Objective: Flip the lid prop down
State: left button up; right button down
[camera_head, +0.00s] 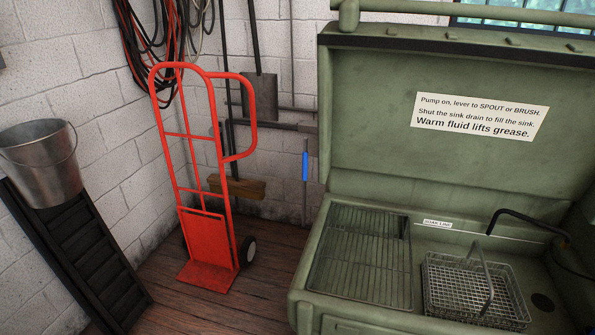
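The green lid (370,110) of the parts washer stands raised, with a white instruction sign (480,116) on its inner face. A thin upright rod with a blue grip (304,166) shows just left of the washer; I cannot tell whether this is the lid prop or a thing against the wall. No other prop is clearly visible. Neither of my grippers is in view.
The washer's sink holds a wire rack (360,255), a mesh basket (474,290) and a black spout (527,221). A red hand truck (207,245) stands left of it. A metal bucket (40,160) is at far left. Wooden floor (270,265) shows between.

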aim_at(305, 151)
jog(key=i+j+z, duration=0.1)
jog(key=j, duration=0.25)
jog(key=i+j, duration=0.3)
jog(key=i+j+z, duration=0.15)
jog(key=j, duration=0.3)
jog(key=i+j, duration=0.25)
jog(key=j, duration=0.15)
jog(key=i+j+z, duration=0.15)
jog(key=j, duration=0.25)
jog(key=i+j+z, duration=0.1)
jog(key=j, duration=0.3)
jog(key=i+j, duration=0.25)
jog(key=j, duration=0.15)
jog(key=i+j+z, duration=0.15)
jog(key=j, duration=0.3)
